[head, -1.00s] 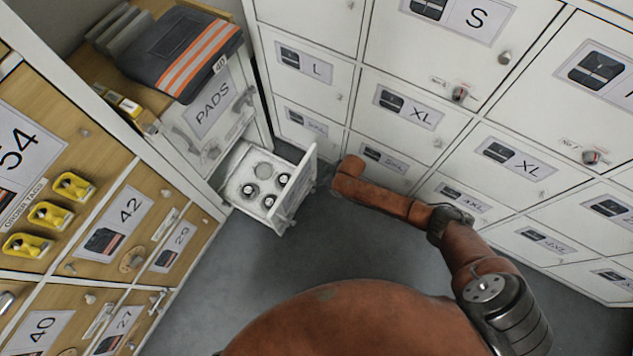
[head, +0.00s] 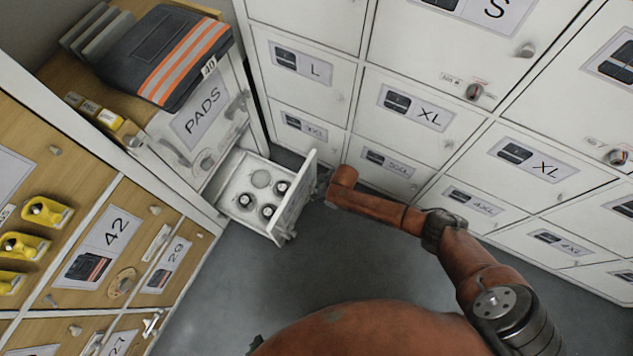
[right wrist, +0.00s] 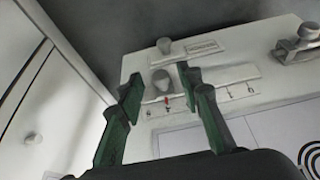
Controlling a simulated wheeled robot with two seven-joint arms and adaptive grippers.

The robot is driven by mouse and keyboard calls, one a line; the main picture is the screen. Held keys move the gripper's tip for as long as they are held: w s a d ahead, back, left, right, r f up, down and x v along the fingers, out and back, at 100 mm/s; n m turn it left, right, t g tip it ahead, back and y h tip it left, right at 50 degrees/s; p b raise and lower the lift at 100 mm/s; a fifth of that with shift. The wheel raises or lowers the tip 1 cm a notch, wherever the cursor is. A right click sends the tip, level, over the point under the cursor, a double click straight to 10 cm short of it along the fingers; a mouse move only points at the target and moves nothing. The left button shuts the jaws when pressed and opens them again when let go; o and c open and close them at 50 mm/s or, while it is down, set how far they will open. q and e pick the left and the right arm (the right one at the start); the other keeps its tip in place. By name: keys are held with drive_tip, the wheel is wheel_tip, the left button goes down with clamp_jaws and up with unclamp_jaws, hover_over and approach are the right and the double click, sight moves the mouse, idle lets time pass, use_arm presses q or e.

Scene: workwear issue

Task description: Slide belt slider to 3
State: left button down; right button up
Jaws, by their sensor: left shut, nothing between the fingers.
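The belt slider (right wrist: 161,80) is a grey knob with a red pointer on a white drawer front (right wrist: 135,65) in the right wrist view. The pointer is near the left end of a scale, just right of the leftmost figure. "1" and "0" show at the right; a finger hides the middle figures. My right gripper (right wrist: 159,80) is open, one green finger on each side of the knob; I cannot tell if they touch it. In the head view my right gripper (head: 323,184) is small and dark at the open drawer. Only a tip of my left gripper (head: 256,343) shows at the bottom edge.
The open drawer (head: 294,203) holds several round items. Another knob (right wrist: 164,46) and a bar handle (right wrist: 298,42) stick out near the slider. White lockers (head: 420,150) stand close behind my right gripper. The grey floor (head: 235,270) is clear.

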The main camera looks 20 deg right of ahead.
drive_tip(key=shift+c, duration=0.5)
clamp_jaws()
